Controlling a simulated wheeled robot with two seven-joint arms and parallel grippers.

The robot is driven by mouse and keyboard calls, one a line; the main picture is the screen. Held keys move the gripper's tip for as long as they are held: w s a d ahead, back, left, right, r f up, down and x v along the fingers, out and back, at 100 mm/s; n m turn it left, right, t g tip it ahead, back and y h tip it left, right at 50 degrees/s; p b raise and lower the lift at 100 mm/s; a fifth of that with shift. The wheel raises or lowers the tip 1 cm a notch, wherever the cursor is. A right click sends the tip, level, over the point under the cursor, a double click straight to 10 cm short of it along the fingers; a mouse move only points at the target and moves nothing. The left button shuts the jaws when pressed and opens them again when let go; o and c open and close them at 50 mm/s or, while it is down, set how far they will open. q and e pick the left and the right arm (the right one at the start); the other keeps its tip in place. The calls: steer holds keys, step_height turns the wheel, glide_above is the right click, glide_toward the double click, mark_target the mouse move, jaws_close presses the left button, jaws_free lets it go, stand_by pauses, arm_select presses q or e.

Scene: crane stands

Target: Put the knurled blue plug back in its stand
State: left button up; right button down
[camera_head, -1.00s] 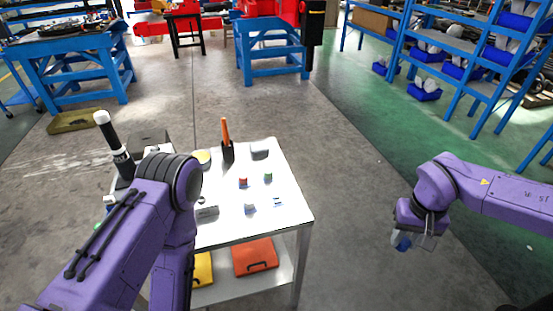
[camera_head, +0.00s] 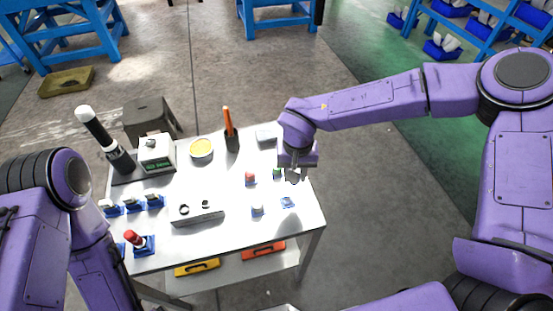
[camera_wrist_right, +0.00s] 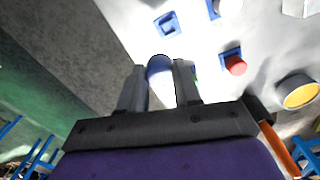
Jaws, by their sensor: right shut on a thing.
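My right gripper (camera_head: 293,176) is above the right side of the white table (camera_head: 230,240). The knurling cannot be made out. An empty blue stand (camera_head: 288,202) lies on the table just in front of the gripper; it also shows in the right wrist view (camera_wrist_right: 167,24), apart from the plug. My left arm is at the left edge of the head view, its gripper out of sight.
Close by are stands with a red plug (camera_head: 250,177), a green plug (camera_head: 277,172) and a white plug (camera_head: 257,209).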

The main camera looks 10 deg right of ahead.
steer(key=s+a+m, duration=0.1)
steer(key=s+a, duration=0.1)
arm_select(q)
steer(key=shift+s+r+b, duration=0.2)
steer(key=shift+r+b, duration=0.25)
steer(key=shift+r, duration=0.05)
arm_select(e)
glide_above(287, 202)
steer(key=shift+f, duration=3)
steer(key=shift+f, duration=0.1)
steer(key=shift+f+b, duration=0.35)
steer(key=shift+f, duration=0.5)
arm_select(q)
steer(key=shift+f, duration=0.35)
arm_select(e)
steer(key=c, duration=0.7)
jaws_free()
